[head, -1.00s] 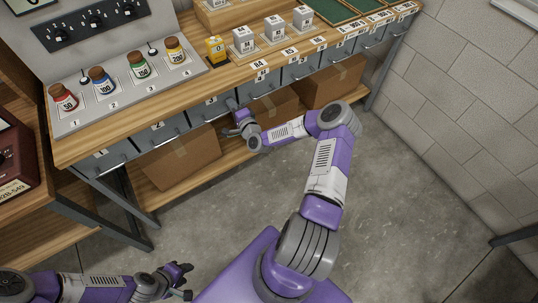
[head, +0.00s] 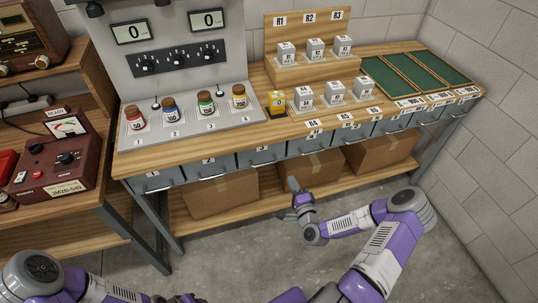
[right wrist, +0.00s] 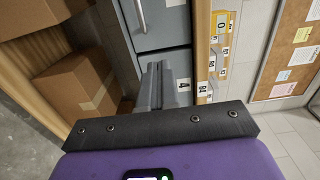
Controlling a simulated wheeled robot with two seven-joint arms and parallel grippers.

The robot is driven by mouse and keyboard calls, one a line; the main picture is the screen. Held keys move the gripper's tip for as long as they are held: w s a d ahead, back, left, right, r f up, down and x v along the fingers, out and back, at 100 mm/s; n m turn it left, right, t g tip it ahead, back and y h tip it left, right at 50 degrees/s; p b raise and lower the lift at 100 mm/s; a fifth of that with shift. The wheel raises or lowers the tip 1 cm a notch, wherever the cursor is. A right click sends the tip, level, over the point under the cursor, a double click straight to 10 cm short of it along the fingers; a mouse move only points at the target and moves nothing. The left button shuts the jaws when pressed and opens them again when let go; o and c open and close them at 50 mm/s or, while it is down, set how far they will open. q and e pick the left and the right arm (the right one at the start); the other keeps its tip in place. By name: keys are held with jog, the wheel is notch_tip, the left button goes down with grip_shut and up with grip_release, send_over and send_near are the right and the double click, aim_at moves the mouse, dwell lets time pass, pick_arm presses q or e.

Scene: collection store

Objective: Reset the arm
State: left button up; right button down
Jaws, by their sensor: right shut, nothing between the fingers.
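My right gripper (head: 291,185) is in front of the workbench, just below the drawer row in the head view. Its grey fingers are closed together and hold nothing. The right wrist view shows the shut fingers (right wrist: 167,85) near a grey drawer front (right wrist: 160,25), with a label 4 beside them; I cannot tell if they touch anything. My right arm (head: 375,240) is bent out to the right. My left gripper (head: 186,298) shows only in part at the bottom edge of the head view, and its jaw state is unclear.
The workbench (head: 330,115) carries bottles, weight blocks (head: 304,97) and green trays (head: 415,75). Its grey drawers (head: 225,163) look shut. Cardboard boxes (head: 222,193) stand on the lower shelf. A red meter box (head: 50,160) is at left. Floor in front is free.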

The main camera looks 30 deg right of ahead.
jog(key=shift+s, duration=0.1)
jog(key=s+a+f+n+g+y, duration=0.2)
jog(key=a+f+n+g+y, duration=0.25)
jog(key=a, duration=0.55)
jog(key=s+a+f+n+g+y, duration=0.1)
jog(key=a+f+n+g+y, duration=0.3)
jog(key=a, duration=0.6)
jog(key=s+a+f+n+g, duration=0.2)
jog(key=s+a+n+g, duration=0.1)
jog(key=s, duration=0.5)
jog(key=s+a+f+n+g, duration=0.2)
jog(key=s+a+n+g, duration=0.2)
jog(key=s, duration=0.4)
jog(key=shift+n+g, duration=0.85)
jog(key=shift+n, duration=0.3)
jog(key=shift+h, duration=0.25)
